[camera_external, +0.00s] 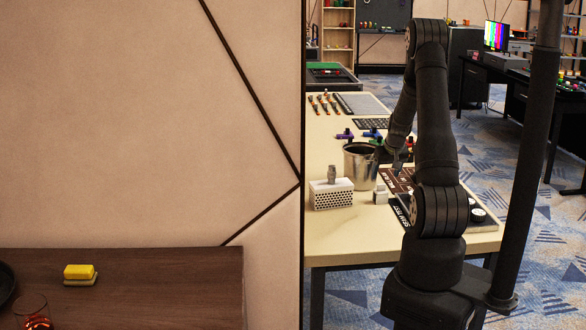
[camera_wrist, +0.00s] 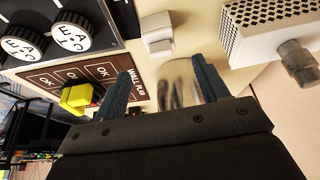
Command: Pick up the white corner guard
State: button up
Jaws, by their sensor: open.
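A small white block-like piece (camera_wrist: 157,32), which looks like the corner guard, lies on the cream table at the top middle of the wrist view. It also shows in the external view (camera_external: 381,195), right of a white perforated box. My gripper (camera_wrist: 164,80) is open, with its two dark blue fingers apart and the white piece beyond their tips, not between them. A shiny metal surface shows between the fingers, probably the metal bucket (camera_external: 360,166). In the external view the gripper tip is partly hidden by my arm.
The white perforated box (camera_wrist: 268,32) with a grey fitting (camera_wrist: 298,62) stands to the right. The brown plan board (camera_wrist: 58,79) carries a yellow piece (camera_wrist: 76,98), and a dark panel with dials (camera_wrist: 72,30) lies at left. The table's front edge (camera_external: 400,257) is close.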

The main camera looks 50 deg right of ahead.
aim_at(382, 185)
jog(key=shift+x, duration=3.6)
jog(key=shift+w, duration=0.1)
jog(key=c, duration=1.1)
